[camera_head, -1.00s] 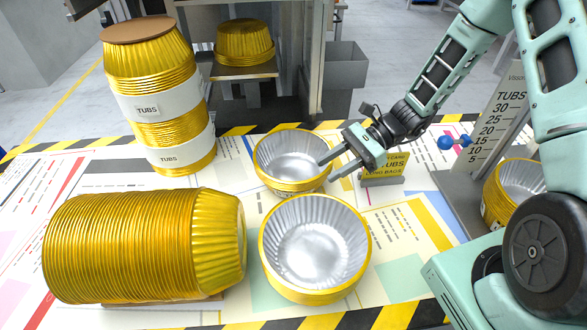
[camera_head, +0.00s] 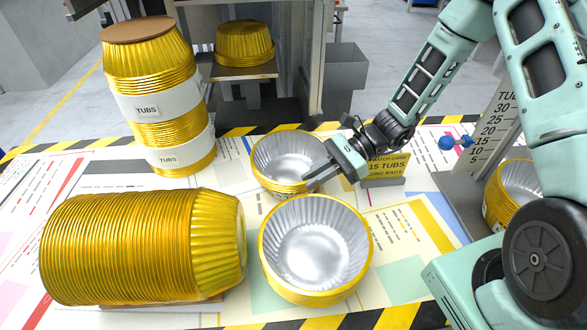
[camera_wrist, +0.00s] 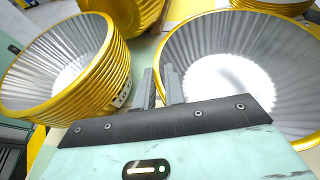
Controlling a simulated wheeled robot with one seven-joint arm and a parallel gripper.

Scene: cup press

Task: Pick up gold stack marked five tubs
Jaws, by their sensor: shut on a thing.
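Two short stacks of gold tubs with silver insides stand upright on the table. The rear stack (camera_head: 284,160) has a small label on its near side, too small to read. My gripper (camera_head: 312,174) is at the rear stack's right rim, shut on its wall. One finger reaches inside the rim; the other is largely hidden. In the wrist view my fingers (camera_wrist: 162,88) are close together at the edge of the rear stack (camera_wrist: 232,70). The front stack (camera_head: 315,250) stands close by; it also shows in the wrist view (camera_wrist: 75,75), with a small label on its side.
A long gold stack (camera_head: 135,248) lies at the front left. A tall banded stack (camera_head: 160,130) stands behind it. A card sign (camera_head: 387,168) reading 15 tubs is right of my gripper. A tub scale board (camera_head: 490,140) and another gold stack (camera_head: 500,195) are at the right.

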